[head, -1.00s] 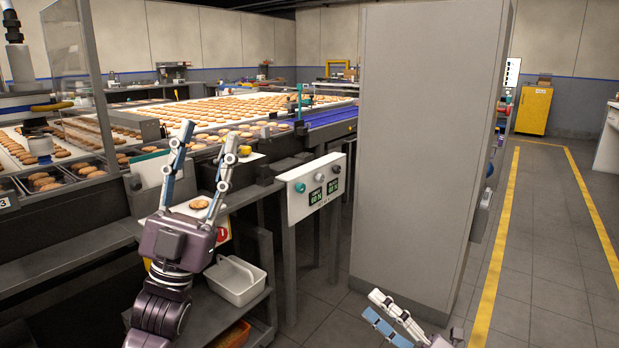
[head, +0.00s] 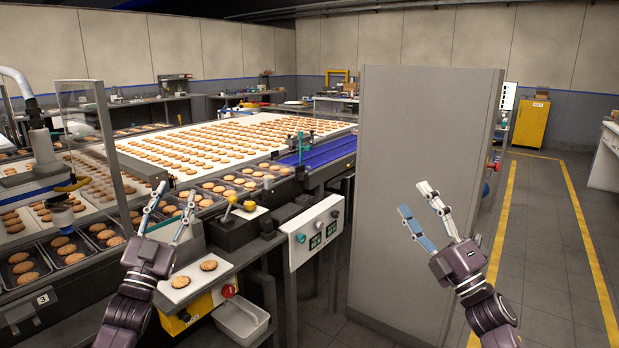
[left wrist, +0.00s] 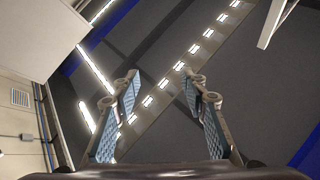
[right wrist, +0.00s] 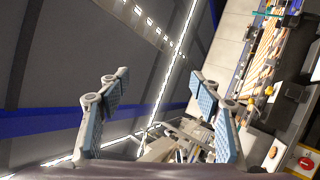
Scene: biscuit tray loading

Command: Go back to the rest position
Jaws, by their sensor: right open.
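My left gripper (head: 168,213) is raised at the left of the head view, fingers spread and empty, in front of the biscuit line. In the left wrist view its fingers (left wrist: 165,105) stand apart with only the ceiling and lights beyond. My right gripper (head: 418,203) is raised in front of the grey cabinet (head: 410,130), pointing up, fingers apart and empty. In the right wrist view its fingers (right wrist: 160,110) are also apart, with nothing between them held.
Two biscuits lie on a white board (head: 190,280) below my left gripper. A white bin (head: 242,322) sits lower down. A control panel (head: 316,232) stands between the line and the cabinet. Trays of biscuits (head: 20,282) are at left. The floor aisle at right (head: 540,230) is clear.

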